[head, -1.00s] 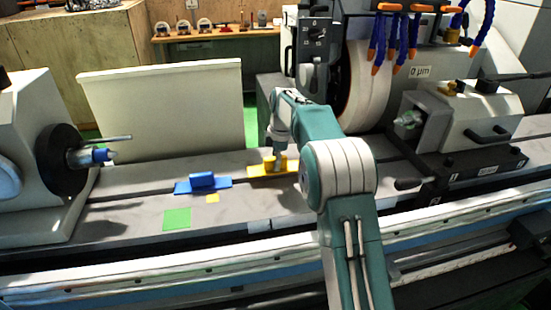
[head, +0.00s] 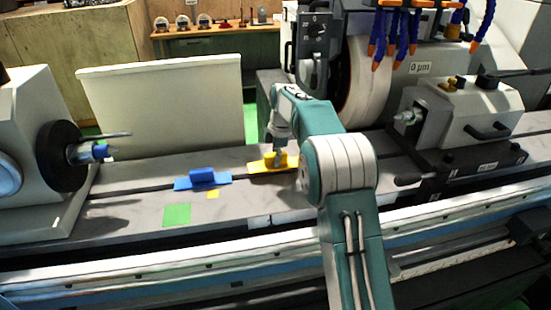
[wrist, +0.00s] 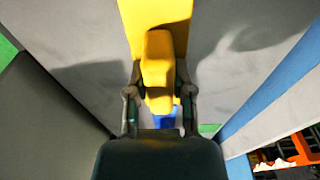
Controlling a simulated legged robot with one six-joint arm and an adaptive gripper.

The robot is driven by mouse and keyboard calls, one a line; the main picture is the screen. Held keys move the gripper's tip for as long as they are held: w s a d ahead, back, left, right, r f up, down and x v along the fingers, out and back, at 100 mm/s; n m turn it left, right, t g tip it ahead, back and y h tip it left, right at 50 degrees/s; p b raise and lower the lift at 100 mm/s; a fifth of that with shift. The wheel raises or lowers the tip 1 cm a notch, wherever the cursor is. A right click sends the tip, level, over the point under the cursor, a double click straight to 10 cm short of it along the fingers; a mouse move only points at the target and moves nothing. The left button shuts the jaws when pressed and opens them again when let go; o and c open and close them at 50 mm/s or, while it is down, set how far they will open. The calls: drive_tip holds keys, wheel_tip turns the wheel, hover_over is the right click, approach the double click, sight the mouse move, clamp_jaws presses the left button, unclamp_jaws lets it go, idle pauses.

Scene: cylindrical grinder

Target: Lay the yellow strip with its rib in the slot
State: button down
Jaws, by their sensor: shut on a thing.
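The yellow strip (head: 264,166) is a flat yellow plate with an upright grip block, over the grey machine table. In the wrist view the strip (wrist: 178,12) runs away from me under its block (wrist: 157,55). My gripper (head: 281,153) is shut on this block, with a finger on each side in the wrist view (wrist: 158,98). The slot (head: 135,188) is a dark groove along the table. The strip lies along its line, but its rib is hidden underneath. I cannot tell whether the rib is in the slot or just above it.
A blue strip with a raised block (head: 203,179) lies along the slot to the left. The grinding wheel (head: 366,85) stands behind right, the tailstock (head: 465,115) farther right.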

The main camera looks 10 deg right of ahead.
drive_tip(key=shift+f, duration=1.2)
idle(0.5)
drive_tip(key=shift+c, duration=2.1)
unclamp_jaws()
drive_tip(key=shift+r, duration=0.1)
drive_tip(key=r, duration=0.3)
drive_tip(key=d+r, duration=0.1)
drive_tip(key=r, duration=0.7)
drive_tip(key=shift+w+d, duration=0.1)
drive_tip(key=shift+d, duration=0.05)
drive_tip(key=shift+r, duration=0.35)
